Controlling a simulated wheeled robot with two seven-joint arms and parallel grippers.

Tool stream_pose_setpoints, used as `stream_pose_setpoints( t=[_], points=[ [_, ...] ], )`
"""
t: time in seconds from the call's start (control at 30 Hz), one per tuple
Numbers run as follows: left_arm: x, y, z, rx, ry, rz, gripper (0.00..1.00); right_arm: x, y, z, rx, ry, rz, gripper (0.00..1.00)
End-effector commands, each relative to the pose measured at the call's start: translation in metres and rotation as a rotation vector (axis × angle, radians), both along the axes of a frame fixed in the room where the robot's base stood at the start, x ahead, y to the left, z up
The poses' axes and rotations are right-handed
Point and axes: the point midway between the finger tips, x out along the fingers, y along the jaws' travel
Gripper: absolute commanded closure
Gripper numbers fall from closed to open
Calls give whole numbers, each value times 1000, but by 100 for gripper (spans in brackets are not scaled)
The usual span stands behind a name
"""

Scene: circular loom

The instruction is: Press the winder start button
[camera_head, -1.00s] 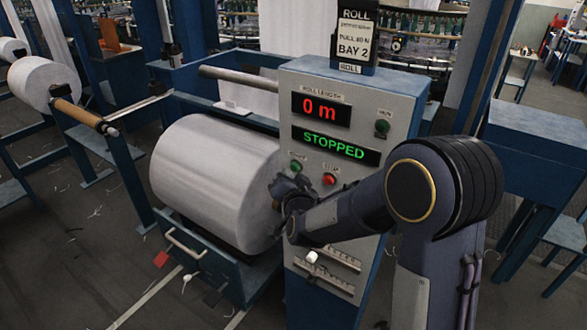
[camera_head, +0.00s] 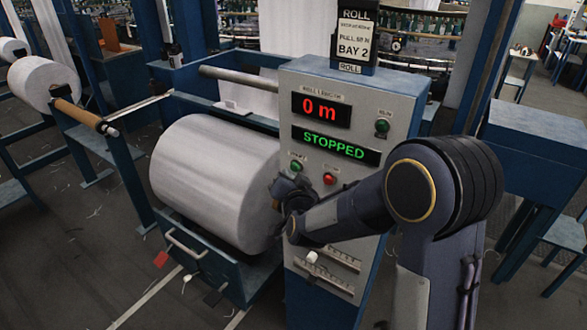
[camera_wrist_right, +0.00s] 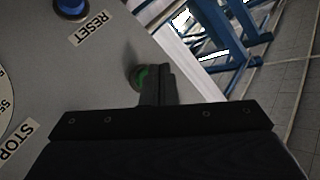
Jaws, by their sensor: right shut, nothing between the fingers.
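The green start button (camera_head: 296,166) is on the grey front panel of the winder cabinet (camera_head: 400,95), left of the red stop button (camera_head: 330,179). My right gripper (camera_head: 284,181) is just below the green button in the head view. In the right wrist view its shut, empty fingers (camera_wrist_right: 159,74) overlap the right part of the green button (camera_wrist_right: 135,77). Whether they touch it cannot be told. The displays read 0 m and STOPPED (camera_head: 335,145). My left gripper is not in view.
A large white roll (camera_head: 205,180) lies in the blue winder frame just left of the cabinet. A blue reset button (camera_wrist_right: 71,7) is at the upper left of the wrist view. A green lamp or button (camera_head: 382,126) is higher on the panel. Open floor lies at the lower left.

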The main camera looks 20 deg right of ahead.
Motion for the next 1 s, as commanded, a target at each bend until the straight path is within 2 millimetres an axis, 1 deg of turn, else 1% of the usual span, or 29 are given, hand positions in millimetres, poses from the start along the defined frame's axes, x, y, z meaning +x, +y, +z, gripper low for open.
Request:
stream_pose_setpoints(
  t=[0.17,0.43,1.0],
  points=[
    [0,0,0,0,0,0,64,0,0,0,0,0,0,100],
    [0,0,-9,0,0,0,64,5,-6,-1,1,-1,-1,100],
    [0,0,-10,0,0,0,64,6,-8,0,0,0,0,100]
  ],
)
